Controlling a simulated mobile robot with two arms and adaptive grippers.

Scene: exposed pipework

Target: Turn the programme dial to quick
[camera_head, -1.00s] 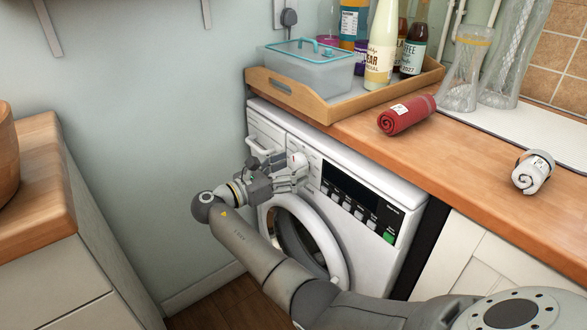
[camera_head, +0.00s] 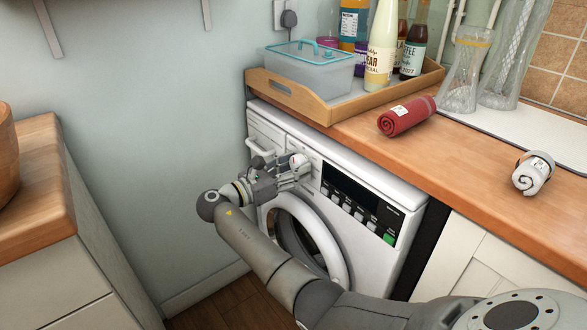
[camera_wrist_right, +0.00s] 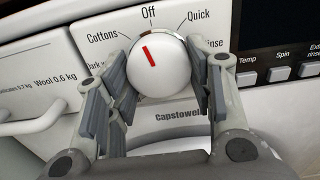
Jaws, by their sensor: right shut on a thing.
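The programme dial (camera_wrist_right: 163,72) is a round white knob with a red pointer line on the washing machine's front panel. The pointer leans up and left, between the Cottons and Off labels. The Quick label (camera_wrist_right: 198,16) is to the upper right of the knob. My right gripper (camera_wrist_right: 165,85) is shut on the dial, one finger on each side. In the head view my right gripper (camera_head: 297,171) is at the panel's left part, and the dial (camera_head: 298,160) is partly hidden by its fingers. My left gripper is not in view.
The washing machine (camera_head: 392,196) has a round door below the dial and a row of buttons to its right. A drawer handle (camera_wrist_right: 36,124) is left of the dial. A wooden counter (camera_head: 455,150) with a tray (camera_head: 322,108) and rolled towels is above.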

